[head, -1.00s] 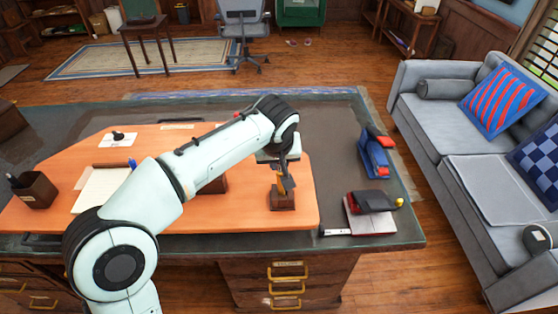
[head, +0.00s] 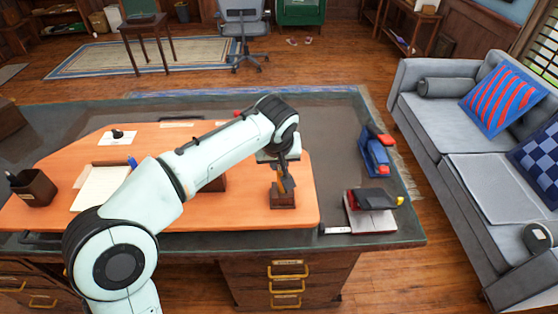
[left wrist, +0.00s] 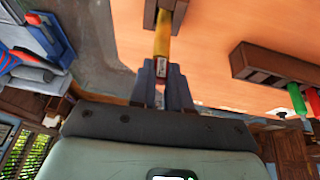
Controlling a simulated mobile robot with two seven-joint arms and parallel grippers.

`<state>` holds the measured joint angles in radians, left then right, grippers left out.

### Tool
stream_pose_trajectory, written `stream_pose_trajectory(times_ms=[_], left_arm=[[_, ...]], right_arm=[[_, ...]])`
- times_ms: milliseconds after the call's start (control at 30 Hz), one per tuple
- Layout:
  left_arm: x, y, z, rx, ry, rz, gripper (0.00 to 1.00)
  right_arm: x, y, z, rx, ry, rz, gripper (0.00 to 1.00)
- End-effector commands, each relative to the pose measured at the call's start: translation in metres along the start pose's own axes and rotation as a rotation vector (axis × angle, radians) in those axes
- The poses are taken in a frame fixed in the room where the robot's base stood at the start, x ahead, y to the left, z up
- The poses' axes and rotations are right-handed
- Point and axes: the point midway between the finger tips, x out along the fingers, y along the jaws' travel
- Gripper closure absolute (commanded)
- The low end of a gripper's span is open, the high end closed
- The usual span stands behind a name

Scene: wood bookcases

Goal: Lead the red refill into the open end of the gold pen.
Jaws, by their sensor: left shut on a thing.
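The gold pen (left wrist: 162,38) stands in a small dark wooden holder (left wrist: 168,5) in the left wrist view. The head view shows the pen (head: 282,184) and its holder (head: 283,200) near the right end of the orange desk mat. My left gripper (left wrist: 162,78) is at the pen's open end, shut on a thin piece with a white and red part between its fingers, apparently the red refill (left wrist: 159,87). I cannot tell whether its tip is inside the pen. In the head view my left gripper (head: 287,165) is just above the pen. My right gripper is not in view.
A wooden rack (left wrist: 262,63) with a green piece (left wrist: 296,98) and a red piece (left wrist: 312,101) lies nearby on the orange mat (head: 240,215). A pen cup (head: 35,188) stands far left.

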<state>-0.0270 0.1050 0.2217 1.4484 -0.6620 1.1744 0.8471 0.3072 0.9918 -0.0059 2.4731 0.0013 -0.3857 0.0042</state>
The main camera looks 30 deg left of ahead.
Motion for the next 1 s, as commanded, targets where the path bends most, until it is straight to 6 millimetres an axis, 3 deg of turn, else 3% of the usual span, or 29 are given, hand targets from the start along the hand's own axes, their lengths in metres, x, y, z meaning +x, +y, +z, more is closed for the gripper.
stream_pose_trajectory(times_ms=[33, 67, 133, 433, 567, 1000], left_arm=[[0.0, 0.0, 0.0, 0.0, 0.0, 0.0, 1.0], [0.0, 0.0, 0.0, 0.0, 0.0, 0.0, 0.73], [0.0, 0.0, 0.0, 0.0, 0.0, 0.0, 0.53], [-0.001, 0.0, 0.0, 0.0, 0.0, 0.0, 0.53], [-0.012, 0.001, -0.001, 0.001, 0.002, 0.002, 0.53], [-0.105, 0.001, -0.001, 0.0, 0.002, 0.003, 0.53]], right_arm=[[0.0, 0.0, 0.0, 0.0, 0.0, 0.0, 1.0], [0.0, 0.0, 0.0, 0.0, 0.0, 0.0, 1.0], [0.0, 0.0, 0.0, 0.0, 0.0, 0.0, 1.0], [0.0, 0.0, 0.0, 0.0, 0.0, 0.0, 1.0], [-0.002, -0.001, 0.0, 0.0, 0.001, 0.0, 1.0], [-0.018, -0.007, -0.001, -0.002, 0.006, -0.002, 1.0]])
